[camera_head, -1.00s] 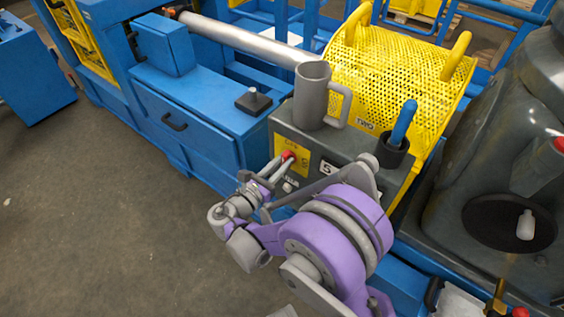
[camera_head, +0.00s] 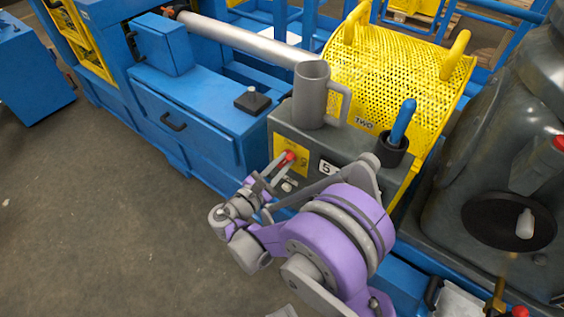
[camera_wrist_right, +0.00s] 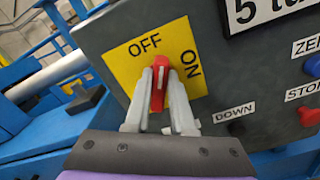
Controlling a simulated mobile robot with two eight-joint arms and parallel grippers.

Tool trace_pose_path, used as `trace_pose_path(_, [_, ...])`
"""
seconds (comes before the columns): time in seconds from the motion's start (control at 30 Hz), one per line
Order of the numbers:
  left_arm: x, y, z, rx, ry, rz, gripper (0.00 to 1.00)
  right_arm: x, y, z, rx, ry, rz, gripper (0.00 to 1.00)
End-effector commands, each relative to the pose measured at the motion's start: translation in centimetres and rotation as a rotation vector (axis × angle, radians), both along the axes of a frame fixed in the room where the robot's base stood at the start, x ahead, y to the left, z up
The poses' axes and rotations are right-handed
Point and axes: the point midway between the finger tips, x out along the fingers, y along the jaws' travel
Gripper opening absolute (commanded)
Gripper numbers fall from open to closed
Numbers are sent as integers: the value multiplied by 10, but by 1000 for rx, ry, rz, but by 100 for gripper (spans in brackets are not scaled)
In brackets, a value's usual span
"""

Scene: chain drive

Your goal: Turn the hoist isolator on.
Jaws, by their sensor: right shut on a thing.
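The hoist isolator is a red handle (camera_wrist_right: 160,72) on a yellow plate (camera_wrist_right: 122,58) marked OFF and ON. In the right wrist view, OFF is above the handle and ON is to its right. The handle stands nearly upright in that picture, its tip below the end of OFF. In the head view, the right gripper (camera_head: 277,168) reaches the red handle (camera_head: 289,157) on the grey box's front. My left gripper is not in view.
The grey box (camera_head: 330,150) carries a grey mug (camera_head: 312,97) and a blue-handled tool in a black cup (camera_head: 393,150). A yellow perforated guard (camera_head: 400,85) stands behind. Beside the plate are DOWN, ZERO and STOP labels with a red button (camera_wrist_right: 308,116) and a blue button (camera_wrist_right: 313,66).

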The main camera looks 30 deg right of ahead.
Motion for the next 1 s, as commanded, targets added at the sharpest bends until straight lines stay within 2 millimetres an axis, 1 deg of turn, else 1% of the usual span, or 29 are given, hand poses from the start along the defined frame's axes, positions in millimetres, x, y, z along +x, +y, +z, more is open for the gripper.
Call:
trace_pose_path(0.7, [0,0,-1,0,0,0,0,-5,-2,-6,260,-625,0,0])
trace_pose_path(1.0, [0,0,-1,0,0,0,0,-5,-2,-8,350,-843,0,0])
